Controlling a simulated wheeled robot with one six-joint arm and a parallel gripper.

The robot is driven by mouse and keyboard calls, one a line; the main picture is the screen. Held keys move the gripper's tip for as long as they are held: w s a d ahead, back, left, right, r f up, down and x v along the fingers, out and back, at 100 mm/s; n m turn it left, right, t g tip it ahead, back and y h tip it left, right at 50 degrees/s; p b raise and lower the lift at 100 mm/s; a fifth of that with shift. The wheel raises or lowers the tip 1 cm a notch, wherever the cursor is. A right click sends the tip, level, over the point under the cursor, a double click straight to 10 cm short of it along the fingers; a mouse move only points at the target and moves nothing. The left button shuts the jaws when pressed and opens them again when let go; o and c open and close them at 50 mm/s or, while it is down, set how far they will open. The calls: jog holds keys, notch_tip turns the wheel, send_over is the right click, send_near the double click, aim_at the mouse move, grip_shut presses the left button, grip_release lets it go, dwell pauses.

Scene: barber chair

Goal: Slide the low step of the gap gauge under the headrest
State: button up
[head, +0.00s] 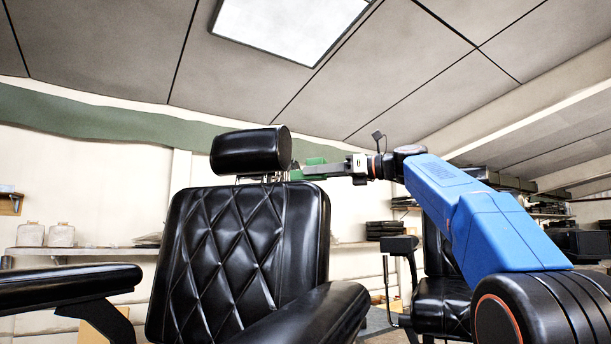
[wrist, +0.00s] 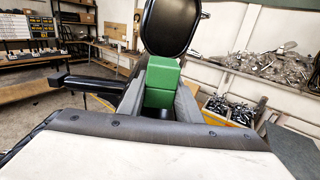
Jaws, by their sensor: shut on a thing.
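The green gap gauge (head: 315,161) is held at the right side of the black headrest (head: 250,152), level with its lower edge, in the head view. In the wrist view the gauge (wrist: 161,76) is a stepped green block between the two grey fingers of my gripper (wrist: 163,100). My gripper (head: 306,170) is shut on it. The headrest (wrist: 172,24) stands just beyond the gauge in the wrist view. The gauge's far end is hidden, so I cannot tell whether its low step is under the headrest or only beside it.
The quilted black backrest (head: 245,250) lies below the headrest, with thin metal posts (head: 268,177) between them. Armrests (head: 70,285) flank the seat. A second black chair (head: 440,290) stands behind at the right. Shelves with clutter (wrist: 270,65) line the wall.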

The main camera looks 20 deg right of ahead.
jog(key=v, duration=1.3)
jog(key=shift+m, duration=0.9)
jog(key=w+a+r, duration=0.2)
jog(key=a, duration=0.1)
jog(key=w+a+r, duration=0.2)
jog(key=w+a, duration=0.1)
jog(key=w+a+r, duration=0.2)
jog(key=a, duration=0.1)
jog(key=shift+w, duration=0.35)
jog(key=shift+f, duration=0.15)
jog(key=shift+s+a+f, duration=0.1)
jog(key=shift+a+f, duration=0.15)
jog(key=shift+f, duration=0.75)
jog(key=shift+a+f, duration=0.2)
jog(key=shift+f, duration=0.85)
jog(key=shift+s+a+f, duration=0.1)
jog(key=shift+a+f, duration=0.15)
jog(key=shift+f, duration=0.75)
jog(key=shift+x, duration=3.2)
